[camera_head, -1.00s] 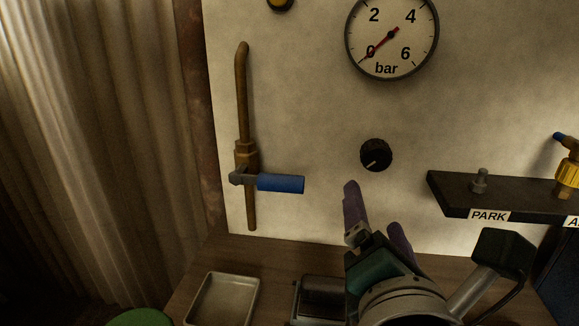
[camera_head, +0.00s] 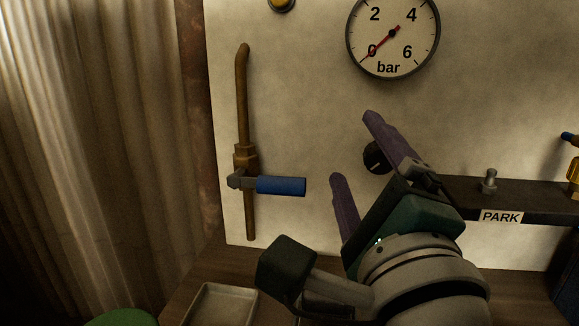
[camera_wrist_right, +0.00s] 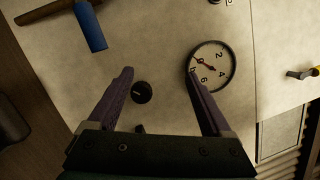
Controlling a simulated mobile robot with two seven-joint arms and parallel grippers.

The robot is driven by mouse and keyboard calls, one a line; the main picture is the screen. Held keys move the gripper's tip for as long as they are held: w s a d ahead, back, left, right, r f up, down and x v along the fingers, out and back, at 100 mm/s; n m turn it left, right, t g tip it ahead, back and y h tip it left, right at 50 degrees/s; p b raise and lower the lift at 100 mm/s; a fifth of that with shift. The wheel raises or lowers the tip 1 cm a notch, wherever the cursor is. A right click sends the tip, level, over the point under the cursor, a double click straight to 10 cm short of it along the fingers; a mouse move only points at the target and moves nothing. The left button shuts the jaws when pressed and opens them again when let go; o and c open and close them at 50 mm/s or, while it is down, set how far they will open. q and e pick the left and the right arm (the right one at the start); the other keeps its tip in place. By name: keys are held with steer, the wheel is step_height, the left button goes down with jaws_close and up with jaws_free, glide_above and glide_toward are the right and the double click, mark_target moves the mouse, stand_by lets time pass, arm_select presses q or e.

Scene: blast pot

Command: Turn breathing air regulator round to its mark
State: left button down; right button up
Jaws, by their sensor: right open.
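The breathing air regulator is a small black knob with a pale pointer line (camera_head: 373,160) on the pale wall panel, below the gauge. In the head view, the upper finger of my right gripper (camera_head: 358,148) covers its right part. My right gripper is open, its two purple fingers spread apart and empty. In the right wrist view the knob (camera_wrist_right: 142,92) shows between the fingers, closer to the left one; contact cannot be told. The round gauge (camera_head: 410,45) reads near 0 bar with its red needle. I cannot make out a mark around the knob. My left gripper is not in view.
A blue-handled valve (camera_head: 280,185) on a brown pipe (camera_head: 243,100) is left of my gripper. A dark shelf labelled PARK (camera_head: 520,197) is at the right. A metal tray (camera_head: 222,302) lies on the wooden bench below.

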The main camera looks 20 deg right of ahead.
mark_target(383, 163)
steer(key=s+d+f+m+g+h, duration=0.1)
steer(key=d+f+m+g+h, duration=0.25)
steer(key=m, duration=0.35)
steer(key=shift+m+y, duration=0.3)
steer(key=shift+y, duration=0.15)
steer(key=x, duration=0.6)
steer(key=d+x, duration=0.1)
steer(key=x, duration=0.3)
steer(key=shift+s+a+f, duration=0.1)
steer(key=shift+s+f, duration=0.2)
steer(key=shift+c, duration=0.2)
jaws_close()
steer(key=shift+r+p, duration=0.1)
steer(key=shift+p, duration=0.25)
